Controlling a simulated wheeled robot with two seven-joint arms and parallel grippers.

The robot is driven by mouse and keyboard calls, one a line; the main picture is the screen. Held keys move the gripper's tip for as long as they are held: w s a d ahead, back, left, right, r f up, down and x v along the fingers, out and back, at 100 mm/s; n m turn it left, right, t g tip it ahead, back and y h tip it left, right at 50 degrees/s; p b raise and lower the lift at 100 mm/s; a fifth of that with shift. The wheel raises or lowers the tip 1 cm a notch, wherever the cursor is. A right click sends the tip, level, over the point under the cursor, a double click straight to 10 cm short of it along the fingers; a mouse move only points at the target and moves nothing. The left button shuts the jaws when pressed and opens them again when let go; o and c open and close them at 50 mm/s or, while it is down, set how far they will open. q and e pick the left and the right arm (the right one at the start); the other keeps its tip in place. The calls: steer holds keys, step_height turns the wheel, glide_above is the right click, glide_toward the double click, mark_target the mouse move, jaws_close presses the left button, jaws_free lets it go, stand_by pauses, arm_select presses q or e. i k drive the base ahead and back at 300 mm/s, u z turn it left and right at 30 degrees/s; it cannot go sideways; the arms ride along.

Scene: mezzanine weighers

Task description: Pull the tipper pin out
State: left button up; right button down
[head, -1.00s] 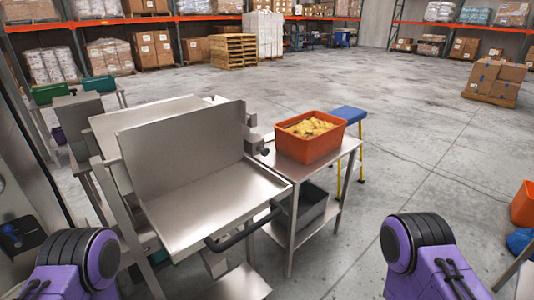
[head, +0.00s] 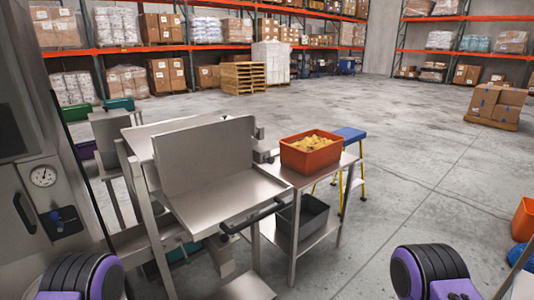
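A stainless steel tipper (head: 205,155) with a tilted back plate and a flat tray stands at centre left. A black bar handle (head: 255,217) runs along its front right edge. A small dark knob and bracket (head: 263,156) sit at its right side, by the side table; I cannot tell whether this is the pin. Purple and black parts of my two arms show at the bottom left and bottom right. Both grippers are out of view.
An orange crate of yellow pieces (head: 311,167) stands on a steel side table (head: 281,174), with a grey bin (head: 302,214) on its lower shelf. A blue-topped step stool (head: 350,134) stands behind. A steel cabinet with a gauge (head: 43,176) is close at left.

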mark_target(270, 160)
steer(key=z, duration=1.1)
steer(key=i, duration=1.05)
steer(key=u, duration=1.65)
